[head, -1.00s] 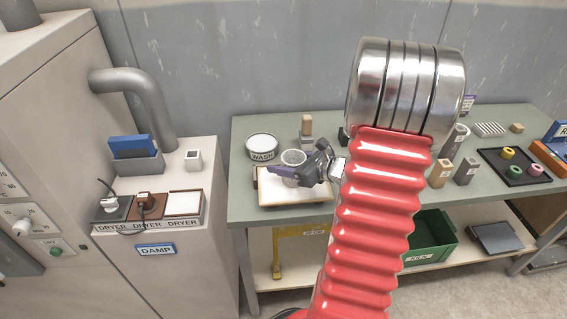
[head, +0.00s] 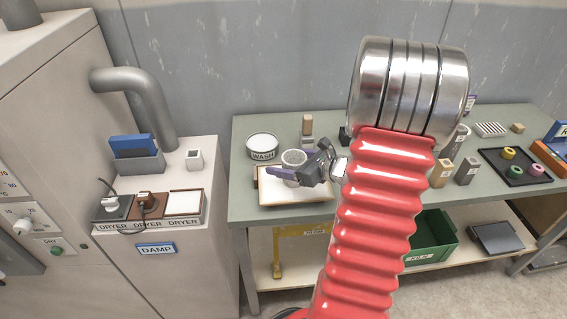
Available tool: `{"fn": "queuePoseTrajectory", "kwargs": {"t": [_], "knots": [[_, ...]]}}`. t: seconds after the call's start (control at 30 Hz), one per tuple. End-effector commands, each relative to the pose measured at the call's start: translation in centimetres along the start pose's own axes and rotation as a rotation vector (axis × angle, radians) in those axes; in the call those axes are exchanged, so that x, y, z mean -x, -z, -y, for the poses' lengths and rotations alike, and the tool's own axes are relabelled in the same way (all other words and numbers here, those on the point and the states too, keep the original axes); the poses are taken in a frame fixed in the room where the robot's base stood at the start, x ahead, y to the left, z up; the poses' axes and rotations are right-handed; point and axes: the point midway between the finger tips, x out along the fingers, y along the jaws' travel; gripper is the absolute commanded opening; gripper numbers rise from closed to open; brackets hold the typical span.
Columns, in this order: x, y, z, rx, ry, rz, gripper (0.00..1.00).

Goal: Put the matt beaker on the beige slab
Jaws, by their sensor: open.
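A pale grey-white beaker (head: 293,157), likely the matt one, stands upright over the cream-topped board (head: 309,193) at the left end of the green bench. Its base is partly hidden by a finger. My gripper (head: 290,166) reaches in from the right and is open, with one purple finger in front of the beaker and the other behind it. I cannot tell whether either finger touches it. A pale beige slab (head: 184,203) lies bare at the right end of the dryer row on the left cabinet, beside a brown slab (head: 146,207) and a dark grey one (head: 112,208).
A WASH tub (head: 262,147) stands close behind the beaker, with a wood-topped block (head: 307,127) to its right. A small white square cup (head: 194,160) and a blue item in a grey holder (head: 137,156) are on the cabinet.

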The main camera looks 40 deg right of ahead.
Motion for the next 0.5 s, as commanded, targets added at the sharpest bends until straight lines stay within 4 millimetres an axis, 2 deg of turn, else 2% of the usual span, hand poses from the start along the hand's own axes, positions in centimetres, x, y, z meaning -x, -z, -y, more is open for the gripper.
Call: {"fn": "queuePoseTrajectory", "kwargs": {"t": [0.5], "knots": [[7.1, 0.0, 0.1, -0.001, 0.004, 0.000, 0.73]]}}
